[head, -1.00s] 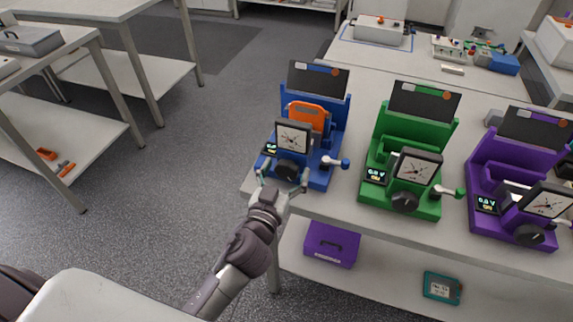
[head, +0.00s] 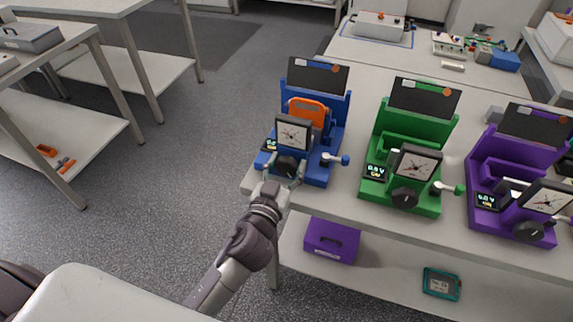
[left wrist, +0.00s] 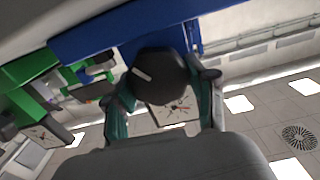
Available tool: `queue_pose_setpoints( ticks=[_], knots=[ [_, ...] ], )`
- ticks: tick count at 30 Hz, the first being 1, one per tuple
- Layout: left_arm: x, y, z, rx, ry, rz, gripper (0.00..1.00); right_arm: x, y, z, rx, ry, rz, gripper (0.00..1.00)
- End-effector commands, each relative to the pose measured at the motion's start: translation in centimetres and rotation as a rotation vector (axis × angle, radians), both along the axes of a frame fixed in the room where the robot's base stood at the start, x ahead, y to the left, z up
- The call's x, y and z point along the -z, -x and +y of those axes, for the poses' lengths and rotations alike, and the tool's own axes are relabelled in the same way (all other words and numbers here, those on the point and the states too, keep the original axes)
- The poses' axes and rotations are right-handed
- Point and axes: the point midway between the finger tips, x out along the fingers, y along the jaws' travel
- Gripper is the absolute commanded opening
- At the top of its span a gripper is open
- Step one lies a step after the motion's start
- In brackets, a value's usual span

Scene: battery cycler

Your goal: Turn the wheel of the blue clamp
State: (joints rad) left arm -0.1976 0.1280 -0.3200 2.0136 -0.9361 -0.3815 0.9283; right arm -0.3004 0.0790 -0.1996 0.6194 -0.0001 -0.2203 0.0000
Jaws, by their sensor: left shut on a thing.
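The blue clamp (head: 315,172) stands at the left end of the bench, with an orange piece (head: 309,110) in it, a square dial gauge (head: 293,132) and a blue-knobbed lever (head: 336,159). Its black wheel (head: 287,166) is low on the front. My left gripper (head: 284,172) reaches it from the front and is shut on the wheel. In the left wrist view the black wheel (left wrist: 158,75), with a pale mark, sits between the two fingers. The right gripper is not in view.
A green clamp (head: 424,150) and a purple clamp (head: 515,160) stand to the right on the same bench (head: 350,195). A purple box (head: 331,241) and a teal device (head: 442,284) lie on the shelf below.

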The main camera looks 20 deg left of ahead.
Motion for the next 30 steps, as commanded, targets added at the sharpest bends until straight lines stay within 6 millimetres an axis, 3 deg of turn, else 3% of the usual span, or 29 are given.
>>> queue_pose_setpoints(
  ticks=[21,30],
  knots=[
    [-0.09,-0.02,-0.27,0.000,-0.476,-0.019,0.21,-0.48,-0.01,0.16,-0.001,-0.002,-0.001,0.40],
    [-0.05,-0.03,-0.31,0.000,-0.589,-0.024,0.21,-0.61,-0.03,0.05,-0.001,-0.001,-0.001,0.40]
  ],
)
